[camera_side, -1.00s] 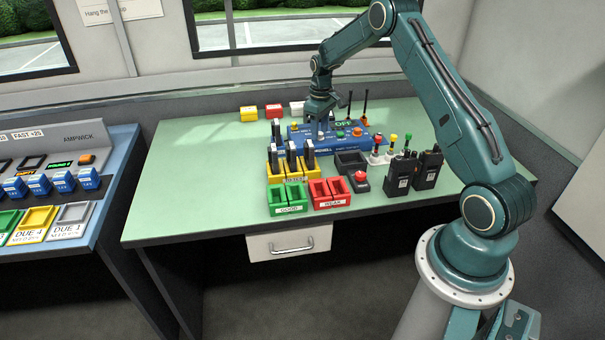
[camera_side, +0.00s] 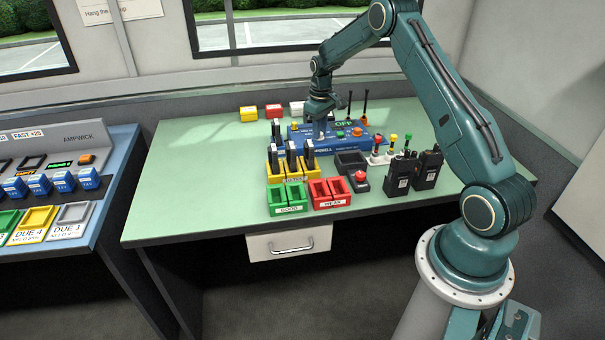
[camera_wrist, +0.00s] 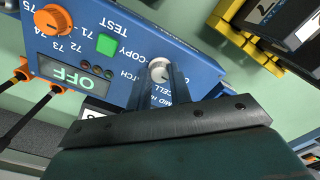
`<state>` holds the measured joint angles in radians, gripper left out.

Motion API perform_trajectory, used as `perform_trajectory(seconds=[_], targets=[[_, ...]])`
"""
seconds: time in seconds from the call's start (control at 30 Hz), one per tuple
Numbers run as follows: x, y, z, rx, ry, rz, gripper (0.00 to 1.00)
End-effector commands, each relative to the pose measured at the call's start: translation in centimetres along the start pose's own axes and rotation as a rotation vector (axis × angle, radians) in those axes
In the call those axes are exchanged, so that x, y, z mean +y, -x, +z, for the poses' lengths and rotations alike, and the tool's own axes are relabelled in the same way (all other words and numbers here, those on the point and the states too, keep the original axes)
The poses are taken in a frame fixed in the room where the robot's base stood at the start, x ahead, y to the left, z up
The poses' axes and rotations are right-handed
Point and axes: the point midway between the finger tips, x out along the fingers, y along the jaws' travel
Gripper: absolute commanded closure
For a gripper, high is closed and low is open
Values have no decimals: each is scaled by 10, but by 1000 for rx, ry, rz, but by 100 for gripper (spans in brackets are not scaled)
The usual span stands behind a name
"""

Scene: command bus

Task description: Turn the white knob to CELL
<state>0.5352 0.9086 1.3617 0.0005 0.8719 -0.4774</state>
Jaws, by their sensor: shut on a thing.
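The white knob (camera_wrist: 159,69) is on the sloped top of the blue box in the wrist view. Words printed around it include COPY and, nearer my gripper, CELL. My gripper (camera_wrist: 161,80) is shut on the knob, one finger on each side. The knob's far face shows between the fingertips, but which word it points at is too small to tell. In the side view my gripper (camera_side: 320,134) reaches down to the left part of the blue box (camera_side: 345,148) and hides the knob there.
The box also carries an orange knob (camera_wrist: 53,18), a green button (camera_wrist: 107,44) and a display (camera_wrist: 66,77) reading OFF. Yellow holders with black upright items (camera_side: 291,160) stand in front. Radios (camera_side: 401,174) stand at the right; green and red bins (camera_side: 288,197) sit at the front.

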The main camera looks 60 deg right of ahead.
Motion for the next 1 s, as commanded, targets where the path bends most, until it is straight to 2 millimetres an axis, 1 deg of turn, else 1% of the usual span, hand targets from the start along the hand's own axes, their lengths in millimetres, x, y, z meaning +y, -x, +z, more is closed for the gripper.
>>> perform_trajectory(seconds=[0.27,0.8,1.0], targets=[[0,1,0,2,-161,0,100],[0,1,-1,3,-657,0,100],[0,1,-1,3,-818,0,100]])
